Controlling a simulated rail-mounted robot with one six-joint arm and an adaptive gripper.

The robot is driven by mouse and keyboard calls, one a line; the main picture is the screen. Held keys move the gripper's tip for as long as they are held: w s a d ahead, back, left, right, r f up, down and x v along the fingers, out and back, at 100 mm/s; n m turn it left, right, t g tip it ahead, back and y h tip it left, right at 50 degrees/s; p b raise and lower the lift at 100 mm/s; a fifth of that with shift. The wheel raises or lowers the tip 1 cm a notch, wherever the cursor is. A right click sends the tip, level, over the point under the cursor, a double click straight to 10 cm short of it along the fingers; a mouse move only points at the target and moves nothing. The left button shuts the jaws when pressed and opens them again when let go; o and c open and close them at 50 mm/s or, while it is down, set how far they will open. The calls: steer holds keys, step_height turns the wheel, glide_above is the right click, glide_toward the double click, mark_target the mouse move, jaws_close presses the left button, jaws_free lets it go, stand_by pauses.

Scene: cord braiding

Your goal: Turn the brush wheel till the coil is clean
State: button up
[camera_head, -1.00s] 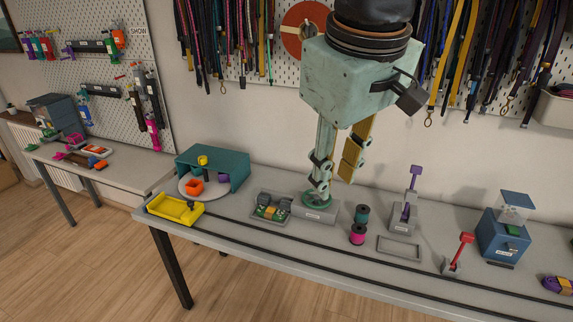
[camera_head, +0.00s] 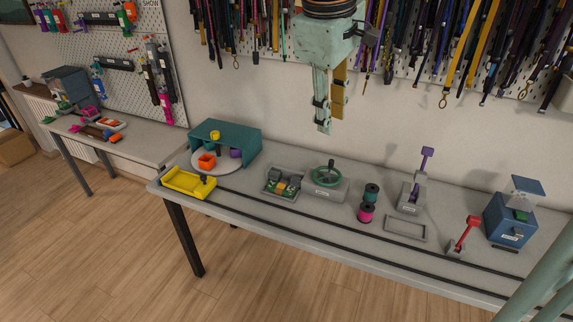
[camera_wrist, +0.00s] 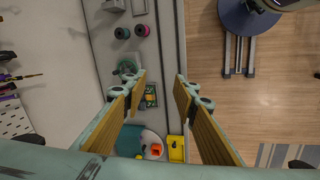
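The brush wheel (camera_head: 326,172) is a green hand wheel with a knob, on top of a grey labelled housing (camera_head: 325,189). It also shows in the wrist view (camera_wrist: 127,67), left of my fingers. The coil (camera_head: 281,187), with orange and green parts, lies in a small grey tray (camera_head: 269,194) just left of the housing. In the wrist view the coil (camera_wrist: 150,96) shows between my fingers. I cannot tell how clean it is. My gripper (camera_head: 331,123) hangs above the wheel, clear of it. Its fingers (camera_wrist: 160,77) are apart with nothing between them.
A teal shelter (camera_head: 228,141) with a round plate and an orange cup (camera_head: 206,161) stands left. A yellow tray (camera_head: 187,184) is at the table's front left. Teal and pink spools (camera_head: 367,212), a purple lever (camera_head: 427,158), a red lever (camera_head: 468,232) and a blue machine (camera_head: 508,222) stand right.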

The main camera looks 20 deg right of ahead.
steer(key=w+d+f+n+p, duration=0.1)
steer(key=w+d+f+n, duration=0.15)
steer(key=w, duration=0.55)
steer(key=n+g+h+p, duration=0.2)
steer(key=n+p, duration=0.3)
steer(key=n, duration=0.3)
glide_above(331, 160)
steer(key=a, duration=0.5)
step_height(331, 160, down, 24)
steer(key=shift+w+a+m, duration=0.2)
steer(key=shift+m, duration=0.05)
steer(key=shift+b+x, duration=0.3)
steer(key=shift+x, duration=6.6)
steer(key=shift+s+d+r, duration=0.1)
steer(key=shift+s+d, duration=0.05)
steer(key=shift+d, duration=0.05)
steer(key=shift+c, duration=0.4)
steer(key=c, duration=0.8)
